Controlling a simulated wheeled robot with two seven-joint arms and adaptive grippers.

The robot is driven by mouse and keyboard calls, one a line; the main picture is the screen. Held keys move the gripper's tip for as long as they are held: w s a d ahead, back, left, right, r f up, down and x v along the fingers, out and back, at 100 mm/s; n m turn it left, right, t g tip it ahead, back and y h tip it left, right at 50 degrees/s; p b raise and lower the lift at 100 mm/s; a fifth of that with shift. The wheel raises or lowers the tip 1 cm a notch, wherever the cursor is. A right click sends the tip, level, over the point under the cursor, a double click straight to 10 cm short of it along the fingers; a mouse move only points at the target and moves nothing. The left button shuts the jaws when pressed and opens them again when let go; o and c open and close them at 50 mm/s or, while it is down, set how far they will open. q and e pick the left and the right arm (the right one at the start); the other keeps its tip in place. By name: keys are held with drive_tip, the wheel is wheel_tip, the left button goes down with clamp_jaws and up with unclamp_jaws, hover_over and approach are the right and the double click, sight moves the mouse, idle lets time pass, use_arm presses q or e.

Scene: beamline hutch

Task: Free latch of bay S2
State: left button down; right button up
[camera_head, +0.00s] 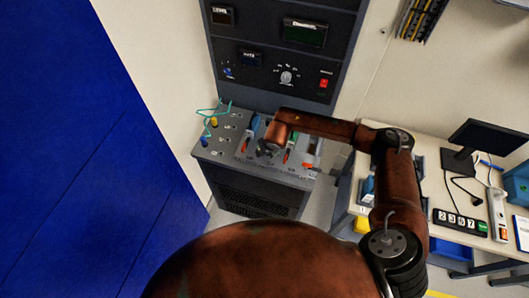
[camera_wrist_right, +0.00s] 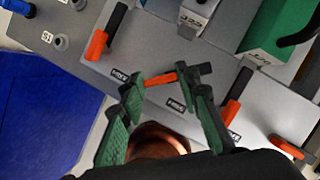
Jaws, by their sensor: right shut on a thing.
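My right gripper (camera_head: 267,149) is over the sloped bay panel (camera_head: 228,152). In the right wrist view, its green-padded fingers (camera_wrist_right: 167,86) are closed on a latch lever (camera_wrist_right: 162,80) with an orange end and a black end. This lever lies crosswise, at a clear angle to the neighbouring levers. A second latch lever (camera_wrist_right: 97,44) is to its left and a third (camera_wrist_right: 232,112) to its right, both slanting along the panel. In the head view my gripper hides the held lever. Small labels by the levers are not clearly readable. My left gripper is not in view.
Another orange lever (camera_wrist_right: 287,147) is at the far right of the wrist view, near a green module (camera_wrist_right: 268,35). Coloured plugs and a looped cable (camera_head: 208,117) stand on the left of the panel. The instrument rack (camera_head: 285,50) rises behind. A desk with a monitor (camera_head: 484,139) is at right.

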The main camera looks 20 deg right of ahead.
drive_tip(key=m+h+b, duration=0.1)
drive_tip(key=m, duration=0.1)
drive_tip(key=m+b, duration=0.2)
drive_tip(key=shift+w+a+m+h, duration=0.1)
drive_tip(key=shift+w+m+h, duration=0.05)
drive_tip(key=shift+m+h, duration=0.2)
drive_tip(key=shift+m+g+h+b, duration=0.3)
drive_tip(key=shift+m+h+b, duration=0.35)
drive_tip(key=shift+m+b, duration=0.7)
drive_tip(key=shift+a+r+m, duration=0.1)
drive_tip(key=shift+m, duration=0.3)
drive_tip(key=o, duration=1.2)
drive_tip(key=shift+c, duration=0.2)
drive_tip(key=v, duration=1.2)
